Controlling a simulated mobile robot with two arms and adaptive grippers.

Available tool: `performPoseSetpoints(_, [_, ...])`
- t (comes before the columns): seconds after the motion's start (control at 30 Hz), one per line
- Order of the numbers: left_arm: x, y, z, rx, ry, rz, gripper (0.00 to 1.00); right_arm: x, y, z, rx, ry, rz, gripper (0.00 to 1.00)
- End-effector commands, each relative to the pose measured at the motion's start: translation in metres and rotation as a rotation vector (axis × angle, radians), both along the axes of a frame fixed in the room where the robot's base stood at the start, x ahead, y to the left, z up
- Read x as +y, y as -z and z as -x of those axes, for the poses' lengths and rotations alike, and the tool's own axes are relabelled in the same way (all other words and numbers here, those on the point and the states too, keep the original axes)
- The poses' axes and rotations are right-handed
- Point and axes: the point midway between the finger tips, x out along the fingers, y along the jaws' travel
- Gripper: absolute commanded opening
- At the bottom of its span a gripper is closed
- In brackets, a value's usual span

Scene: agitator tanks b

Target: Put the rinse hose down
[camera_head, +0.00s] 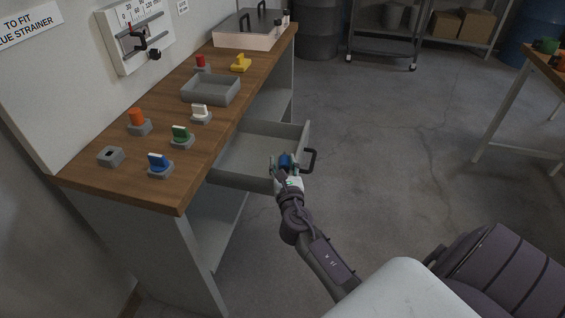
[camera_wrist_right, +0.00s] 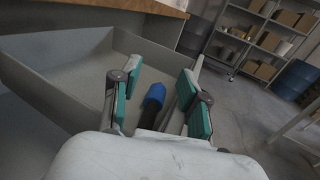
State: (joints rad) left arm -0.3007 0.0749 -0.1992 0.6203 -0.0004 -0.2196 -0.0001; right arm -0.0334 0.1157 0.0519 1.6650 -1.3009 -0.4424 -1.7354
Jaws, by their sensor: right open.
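My right gripper (camera_head: 287,163) is at the front end of an open grey drawer (camera_head: 245,152), beside its dark handle (camera_head: 312,160). In the right wrist view the two green-padded fingers (camera_wrist_right: 157,97) stand wide apart. A short blue piece with a dark lower end (camera_wrist_right: 154,96) lies between them, with gaps to both pads. The blue also shows at the gripper in the head view. I cannot tell whether it is the rinse hose's end or what bears it. No hose line is clearly visible. My left gripper is out of view.
The wooden bench top (camera_head: 130,170) above the drawer carries a grey tray (camera_head: 211,88) and several small coloured pieces on grey bases, such as a blue one (camera_head: 159,164). The floor (camera_head: 390,150) right of the drawer is clear. A wheeled cart (camera_head: 383,45) stands behind.

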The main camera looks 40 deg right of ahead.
Motion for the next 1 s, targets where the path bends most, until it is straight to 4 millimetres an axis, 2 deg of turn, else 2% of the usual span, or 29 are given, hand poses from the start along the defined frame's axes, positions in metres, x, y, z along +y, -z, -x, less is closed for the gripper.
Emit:
performPoseSetpoints(0.07, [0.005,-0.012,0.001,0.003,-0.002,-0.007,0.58,0.000,-0.014,0.001,0.000,0.001,-0.001,0.46])
performPoseSetpoints(0.1, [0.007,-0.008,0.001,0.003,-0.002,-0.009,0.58,0.005,-0.006,0.009,0.004,0.000,-0.001,0.46])
performPoseSetpoints(0.4, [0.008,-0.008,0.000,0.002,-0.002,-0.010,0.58,0.036,-0.007,0.069,0.001,-0.002,0.000,0.46])
performPoseSetpoints(0.6, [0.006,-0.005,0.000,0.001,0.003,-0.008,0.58,0.050,-0.008,0.097,-0.002,-0.001,0.000,0.46])
performPoseSetpoints(0.77, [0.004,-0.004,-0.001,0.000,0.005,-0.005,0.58,0.055,-0.009,0.105,-0.004,-0.001,0.002,0.46])
performPoseSetpoints(1.0, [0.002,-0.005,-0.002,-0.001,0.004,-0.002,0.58,0.055,-0.010,0.106,-0.004,-0.001,0.002,0.46])
